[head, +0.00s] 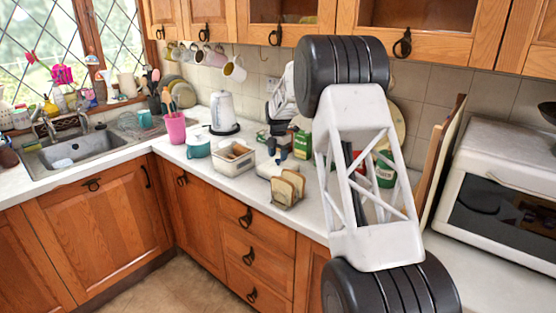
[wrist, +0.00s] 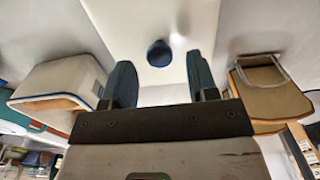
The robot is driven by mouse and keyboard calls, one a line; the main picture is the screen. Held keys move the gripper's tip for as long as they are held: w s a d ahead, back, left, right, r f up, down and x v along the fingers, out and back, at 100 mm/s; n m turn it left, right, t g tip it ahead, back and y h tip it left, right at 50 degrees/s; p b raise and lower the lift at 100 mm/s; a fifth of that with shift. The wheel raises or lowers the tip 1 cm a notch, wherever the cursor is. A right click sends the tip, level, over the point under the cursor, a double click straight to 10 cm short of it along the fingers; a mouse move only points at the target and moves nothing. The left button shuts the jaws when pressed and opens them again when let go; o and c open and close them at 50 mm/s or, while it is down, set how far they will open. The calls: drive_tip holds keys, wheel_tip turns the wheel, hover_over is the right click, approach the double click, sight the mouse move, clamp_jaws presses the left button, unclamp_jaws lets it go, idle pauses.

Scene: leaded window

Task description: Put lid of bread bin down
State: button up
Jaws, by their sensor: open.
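The bread bin (head: 233,157) is an open white box on the counter with brown contents. In the wrist view its white, blue-rimmed body (wrist: 62,82) is at the left. The lid (head: 268,170) is white and lies between the bin and a toast rack, apparently on the counter. In the wrist view the lid (wrist: 145,75) shows its round dark blue knob (wrist: 159,53) between my fingers. My gripper (head: 273,143) is above the lid, its dark blue fingers (wrist: 160,62) open on either side of the knob. Whether they touch it cannot be told.
The toast rack (head: 287,187) with bread slices stands close on the right and shows in the wrist view (wrist: 265,85). A teal pot (head: 198,146), pink utensil holder (head: 176,127) and white kettle (head: 223,112) stand left. A green box (head: 301,143) is behind. My arm hides counter at the right.

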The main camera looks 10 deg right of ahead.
sight(278, 160)
wheel_tip(278, 160, up, 10)
drive_tip(key=shift+f, duration=0.25)
idle(0.6)
drive_tip(key=s+d+r+m, duration=0.2)
drive_tip(key=s+r+m, duration=0.3)
drive_tip(key=s, duration=0.7)
drive_tip(key=s+d+r+m+t, duration=0.1)
drive_tip(key=s+r+m, duration=0.3)
drive_tip(key=s, duration=0.9)
drive_tip(key=s+d+r+m, duration=0.2)
drive_tip(key=s+r+m, duration=0.3)
drive_tip(key=s, duration=0.7)
drive_tip(key=s+f+m, duration=0.3)
drive_tip(key=s+m, duration=0.1)
drive_tip(key=s, duration=0.8)
drive_tip(key=s+d+f+m+t, duration=0.1)
drive_tip(key=s+f+m, duration=0.2)
drive_tip(key=s, duration=0.8)
drive_tip(key=s+d+f+m, duration=0.1)
drive_tip(key=s+f+m, duration=0.3)
drive_tip(key=s, duration=0.8)
drive_tip(key=shift+s+m+t, duration=0.3)
drive_tip(key=shift+s+m, duration=0.05)
drive_tip(key=shift+m, duration=0.75)
